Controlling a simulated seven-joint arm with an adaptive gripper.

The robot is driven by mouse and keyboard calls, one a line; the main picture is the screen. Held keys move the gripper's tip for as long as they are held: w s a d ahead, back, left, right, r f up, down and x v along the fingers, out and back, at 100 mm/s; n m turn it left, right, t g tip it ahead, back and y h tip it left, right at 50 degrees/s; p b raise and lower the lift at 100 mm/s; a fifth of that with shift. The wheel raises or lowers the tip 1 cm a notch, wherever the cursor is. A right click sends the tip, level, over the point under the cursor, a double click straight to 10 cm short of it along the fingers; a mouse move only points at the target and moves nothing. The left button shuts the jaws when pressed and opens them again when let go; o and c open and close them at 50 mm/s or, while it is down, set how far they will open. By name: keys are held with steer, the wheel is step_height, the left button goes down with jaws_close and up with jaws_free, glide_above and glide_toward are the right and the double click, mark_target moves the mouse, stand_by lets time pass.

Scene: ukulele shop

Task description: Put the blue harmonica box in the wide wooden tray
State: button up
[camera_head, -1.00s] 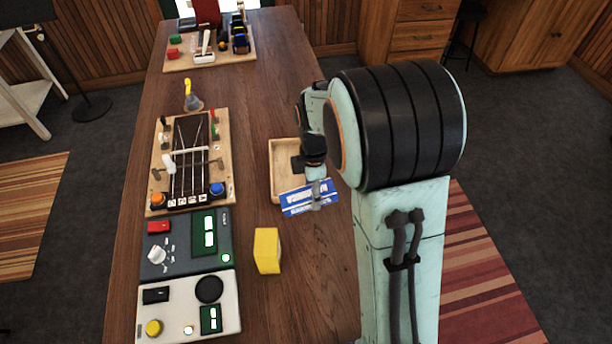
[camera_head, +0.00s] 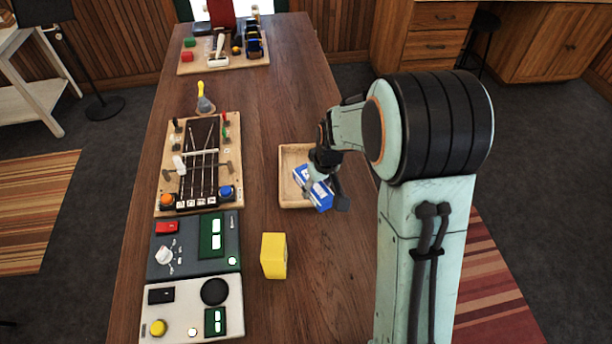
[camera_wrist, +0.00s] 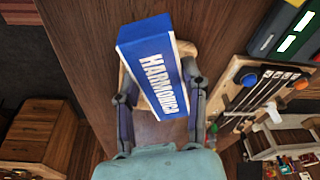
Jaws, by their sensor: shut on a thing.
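The blue harmonica box (camera_head: 318,190) is held by my gripper (camera_head: 324,188) over the front part of the wide wooden tray (camera_head: 287,160). In the wrist view the box (camera_wrist: 152,72) shows its "HARMONICA" lettering and sits between the two fingers of my gripper (camera_wrist: 155,92). The box looks tilted in the head view. The tray (camera_wrist: 145,128) lies behind the box in the wrist view and is partly hidden by it. I cannot tell how high the box is above the tray. My gripper and arm hide the tray's right side in the head view.
A yellow block (camera_head: 273,255) stands on the table in front of the tray. A fretboard panel (camera_head: 199,160) with knobs and two control boxes (camera_head: 194,246) lie to the left. A board with small items (camera_head: 224,55) is at the far end.

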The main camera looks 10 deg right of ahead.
steer(key=w, duration=0.1)
steer(key=w+f, duration=0.1)
steer(key=w, duration=0.1)
steer(key=w+f, duration=0.1)
steer(key=w, duration=0.1)
steer(key=shift+f, duration=0.25)
steer(key=w+f, duration=0.5)
steer(key=shift+a+f, duration=0.1)
steer(key=shift+f, duration=0.2)
steer(key=shift+s+x, duration=0.2)
steer(key=shift+x, duration=1.4)
steer(key=shift+f, duration=0.15)
steer(key=o, duration=1.2)
steer(key=shift+c, duration=0.2)
